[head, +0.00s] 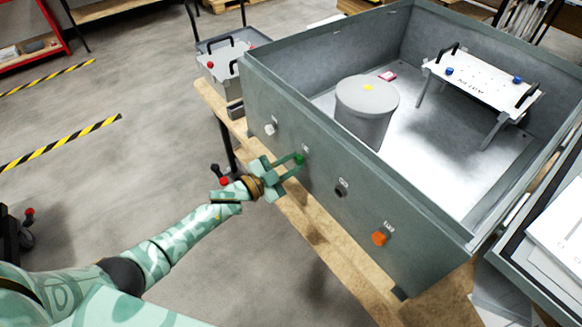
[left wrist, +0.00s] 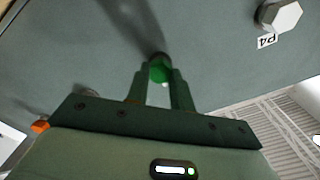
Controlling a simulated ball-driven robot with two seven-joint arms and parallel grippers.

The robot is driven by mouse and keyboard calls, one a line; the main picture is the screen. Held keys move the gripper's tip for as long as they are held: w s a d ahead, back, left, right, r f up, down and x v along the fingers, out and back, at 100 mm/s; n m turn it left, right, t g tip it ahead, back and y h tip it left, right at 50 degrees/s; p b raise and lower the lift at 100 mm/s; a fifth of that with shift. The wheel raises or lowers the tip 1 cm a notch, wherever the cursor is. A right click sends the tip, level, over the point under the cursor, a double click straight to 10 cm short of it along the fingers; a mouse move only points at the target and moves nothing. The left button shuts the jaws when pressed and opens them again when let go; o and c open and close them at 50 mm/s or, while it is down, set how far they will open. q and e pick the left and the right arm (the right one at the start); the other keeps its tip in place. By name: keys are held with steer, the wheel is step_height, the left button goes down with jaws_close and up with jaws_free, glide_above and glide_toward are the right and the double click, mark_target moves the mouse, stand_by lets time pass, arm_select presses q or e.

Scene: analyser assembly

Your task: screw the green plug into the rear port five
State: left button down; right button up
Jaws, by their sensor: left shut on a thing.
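The green plug (head: 299,159) is at the outer wall of the large grey analyser housing (head: 300,187), beside a small label too small to read. My left gripper (head: 293,163) is shut on it, with its fingers pointing at the wall. In the left wrist view the green plug (left wrist: 159,70) sits between the two fingertips (left wrist: 158,80), against or very close to the wall. Its port is hidden behind it, and I cannot tell how deep it sits. My right gripper is not in view.
The same wall carries a white plug (head: 270,129), a dark port (head: 341,188) and an orange plug (head: 380,238). The white hexagonal plug (left wrist: 279,15) has a "P4" label. Inside the housing stand a grey cylinder (head: 366,105) and a white plate on legs (head: 485,83). The housing rests on a wooden bench (head: 330,252).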

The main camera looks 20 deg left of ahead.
arm_select(q)
steer(key=m, duration=0.1)
steer(key=m+b, duration=0.1)
steer(key=m, duration=0.2)
steer(key=shift+f+b, duration=0.25)
steer(key=shift+b, duration=0.05)
steer(key=m+b, duration=0.1)
steer(key=m, duration=0.3)
steer(key=shift+b, duration=0.35)
steer(key=m+b, duration=0.2)
steer(key=m, duration=0.3)
steer(key=m+b, duration=0.1)
steer(key=m, duration=0.2)
steer(key=shift+r, duration=0.3)
steer(key=c, duration=1.3)
jaws_free()
steer(key=shift+c, duration=0.2)
